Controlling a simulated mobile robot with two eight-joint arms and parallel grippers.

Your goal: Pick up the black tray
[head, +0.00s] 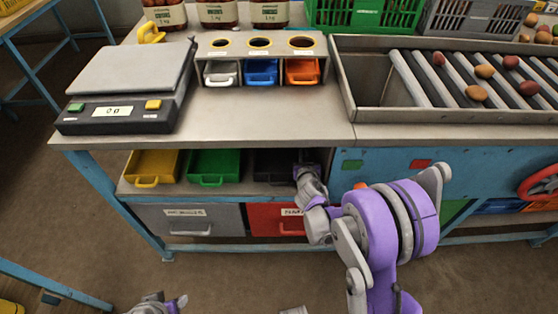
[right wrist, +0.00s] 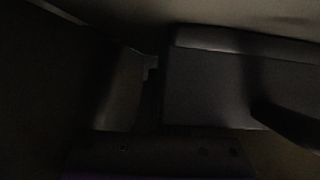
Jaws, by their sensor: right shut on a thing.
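The black tray (head: 274,163) sits on the shelf under the bench top, to the right of the green tray. Its right part is hidden behind my right gripper (head: 306,175). That gripper reaches in at the tray's front right and is shut on the black tray. The right wrist view is very dark and shows only dim dark surfaces close up, so the exact hold cannot be made out. My left gripper (head: 164,303) shows only partly at the bottom edge, far from the tray, and its jaws cannot be judged.
A yellow tray (head: 152,167) and a green tray (head: 214,166) share the shelf. Below are a grey drawer (head: 190,219) and a red drawer (head: 270,217). The bench top (head: 250,118) overhangs the shelf. A blue panel (head: 395,170) stands right of it.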

